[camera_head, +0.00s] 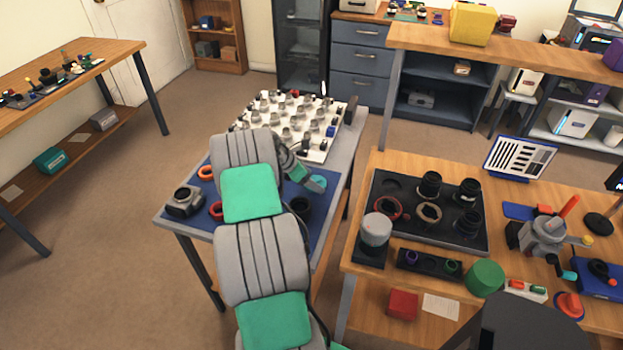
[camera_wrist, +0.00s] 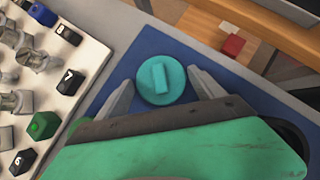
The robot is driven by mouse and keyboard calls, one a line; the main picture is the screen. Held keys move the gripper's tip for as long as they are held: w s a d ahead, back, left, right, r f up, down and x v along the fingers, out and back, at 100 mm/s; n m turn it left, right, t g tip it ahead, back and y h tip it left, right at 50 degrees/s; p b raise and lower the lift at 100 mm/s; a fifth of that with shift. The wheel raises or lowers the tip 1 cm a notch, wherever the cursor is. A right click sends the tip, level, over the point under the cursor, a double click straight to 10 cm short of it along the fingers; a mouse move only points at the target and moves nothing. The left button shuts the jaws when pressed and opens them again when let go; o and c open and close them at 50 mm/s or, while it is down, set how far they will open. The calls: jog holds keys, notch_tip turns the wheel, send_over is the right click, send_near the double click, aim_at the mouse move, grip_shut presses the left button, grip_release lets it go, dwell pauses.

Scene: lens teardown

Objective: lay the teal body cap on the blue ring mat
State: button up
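The teal body cap (camera_wrist: 161,80) is a round disc with a raised bar across its top. In the wrist view it appears over the blue mat (camera_wrist: 110,60), and it looks to be lying on it. My gripper (camera_wrist: 160,76) is open, with one finger on each side of the cap and narrow gaps showing. In the head view the cap (camera_head: 319,182) is partly behind my gripper (camera_head: 314,186), towards the right edge of the blue mat (camera_head: 190,222). My arm covers the middle of the mat.
An orange ring (camera_head: 205,172), a red ring (camera_head: 216,210), a grey camera body (camera_head: 184,201) and a dark round part (camera_head: 300,206) are on the mat. A white board with several small parts (camera_head: 325,150) lies behind. A wooden bench with a black lens tray (camera_head: 470,238) stands right.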

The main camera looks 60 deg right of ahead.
jog(key=o, duration=0.3)
jog(key=v, duration=1.2)
jog(key=w+a+r+m+t, duration=0.1)
jog(key=w+a+r+t, duration=0.2)
jog(key=a, duration=0.4)
jog(key=w+a+r+m, duration=0.2)
jog(key=w+a+r, duration=0.15)
jog(key=a, duration=0.35)
jog(key=w+a+r+m+t, duration=0.1)
jog(key=w+a+r+t, duration=0.2)
jog(key=a, duration=0.4)
jog(key=s+a+m+y, duration=0.3)
jog(key=s+a, duration=0.1)
jog(key=a, duration=1)
jog(key=s+a+m+t+y, duration=0.1)
jog(key=s+a+m+y, duration=0.1)
jog(key=a, duration=1.3)
jog(key=shift+s+a+m+t+y, duration=0.35)
jog(key=shift+s+m, duration=0.45)
jog(key=shift+s, duration=0.4)
